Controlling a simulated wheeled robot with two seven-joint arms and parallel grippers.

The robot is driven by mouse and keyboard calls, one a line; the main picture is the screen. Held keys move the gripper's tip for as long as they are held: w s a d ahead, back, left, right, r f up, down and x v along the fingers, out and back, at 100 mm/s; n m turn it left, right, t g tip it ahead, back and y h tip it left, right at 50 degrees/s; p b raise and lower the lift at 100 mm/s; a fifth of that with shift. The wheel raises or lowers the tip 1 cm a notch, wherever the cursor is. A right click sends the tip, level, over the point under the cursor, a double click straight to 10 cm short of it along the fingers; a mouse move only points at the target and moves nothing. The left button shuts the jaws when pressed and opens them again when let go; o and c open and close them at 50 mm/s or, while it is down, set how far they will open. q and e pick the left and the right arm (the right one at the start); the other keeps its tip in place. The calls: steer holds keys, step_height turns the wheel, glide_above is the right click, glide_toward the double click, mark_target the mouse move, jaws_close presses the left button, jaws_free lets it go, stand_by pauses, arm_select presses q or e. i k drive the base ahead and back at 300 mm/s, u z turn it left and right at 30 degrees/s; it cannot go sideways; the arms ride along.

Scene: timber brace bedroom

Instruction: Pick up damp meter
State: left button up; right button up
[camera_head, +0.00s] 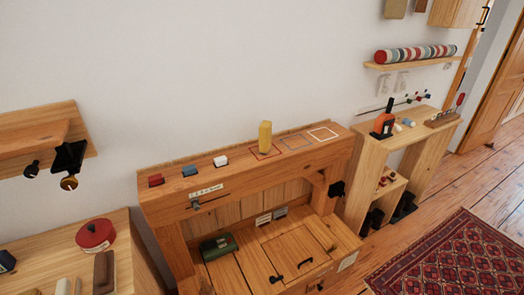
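A yellow upright device (265,137) stands on the top beam of the wooden brace frame (290,163), on or beside a red-outlined square. An orange and black tool (383,124) stands upright on the light wooden shelf unit (425,125) at the right. No label can be read on either, so I cannot tell for certain which is the damp meter. Neither of my grippers shows in the head view.
Red (155,181), blue (190,171) and white (221,160) blocks sit along the beam's left part. A green case (217,246) lies lower inside the frame. A round red object (95,235) rests on the left bench. A patterned rug (450,255) covers the right floor.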

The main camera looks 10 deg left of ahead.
mark_target(264, 129)
steer(key=k, duration=0.9)
steer(key=z, duration=0.65)
steer(key=i, duration=0.75)
steer(key=z, duration=0.5)
steer(key=i, duration=0.8)
steer(key=u, duration=0.75)
steer(key=i, duration=0.55)
steer(key=u, duration=0.4)
